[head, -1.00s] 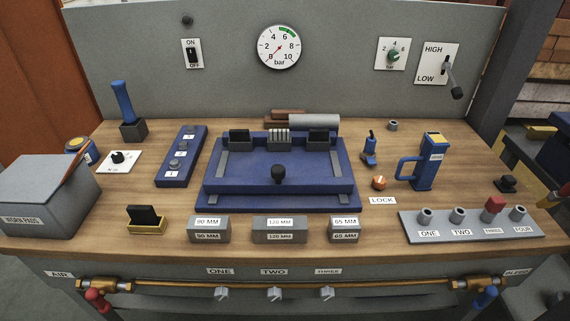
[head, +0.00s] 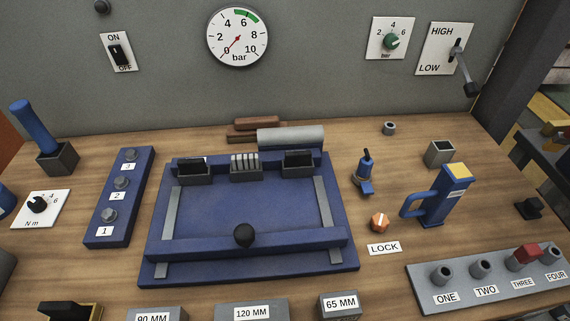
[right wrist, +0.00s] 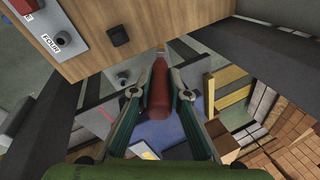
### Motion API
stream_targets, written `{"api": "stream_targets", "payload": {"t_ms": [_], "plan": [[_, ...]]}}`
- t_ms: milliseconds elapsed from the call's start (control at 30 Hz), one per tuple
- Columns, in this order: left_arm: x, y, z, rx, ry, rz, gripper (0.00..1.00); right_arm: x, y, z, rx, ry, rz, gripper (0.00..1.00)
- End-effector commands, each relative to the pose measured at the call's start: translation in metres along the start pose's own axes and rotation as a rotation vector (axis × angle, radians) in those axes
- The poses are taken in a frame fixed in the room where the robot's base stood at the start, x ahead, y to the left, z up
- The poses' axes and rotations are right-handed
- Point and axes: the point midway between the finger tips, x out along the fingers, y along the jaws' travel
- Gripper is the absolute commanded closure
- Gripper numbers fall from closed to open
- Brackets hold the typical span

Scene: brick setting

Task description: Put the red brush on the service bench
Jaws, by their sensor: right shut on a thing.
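A red, rounded, elongated thing, which looks like the red brush (right wrist: 158,95), is between the fingers of my right gripper (right wrist: 155,84) in the right wrist view. The brush appears beside the bench's edge, not over the top. I cannot tell whether this is the service bench. Neither gripper shows in the head view.
The bench holds a blue press plate (head: 210,210), a blue handled vessel (head: 447,200), a grey cup (head: 440,154), a socket strip (head: 505,281) and a black block (head: 528,208). Stacked bricks (right wrist: 290,125) are at the wrist view's right.

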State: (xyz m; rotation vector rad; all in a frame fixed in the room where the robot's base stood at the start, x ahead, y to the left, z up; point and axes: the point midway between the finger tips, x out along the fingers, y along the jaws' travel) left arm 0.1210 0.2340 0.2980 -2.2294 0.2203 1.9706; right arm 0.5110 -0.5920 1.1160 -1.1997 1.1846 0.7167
Motion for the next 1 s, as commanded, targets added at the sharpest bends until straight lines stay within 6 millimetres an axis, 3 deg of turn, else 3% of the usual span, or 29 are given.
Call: {"api": "stream_targets", "payload": {"t_ms": [233,367,533,700,800,1000], "plan": [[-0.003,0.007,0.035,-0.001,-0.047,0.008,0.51,0.000,0.000,0.000,0.000,0.000,-0.001,1.00],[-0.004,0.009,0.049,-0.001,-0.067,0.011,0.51,0.008,-0.007,0.012,-0.004,-0.002,0.000,1.00],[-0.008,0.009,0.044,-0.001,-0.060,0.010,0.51,0.030,-0.025,0.045,-0.006,-0.002,0.001,1.00],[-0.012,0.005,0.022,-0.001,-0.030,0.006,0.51,0.054,-0.045,0.079,-0.005,-0.003,0.002,1.00],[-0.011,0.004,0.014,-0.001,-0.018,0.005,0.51,0.078,-0.046,0.090,-0.003,0.000,0.003,1.00],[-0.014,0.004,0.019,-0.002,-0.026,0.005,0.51,0.102,-0.052,0.106,-0.001,-0.001,-0.001,1.00]]}}
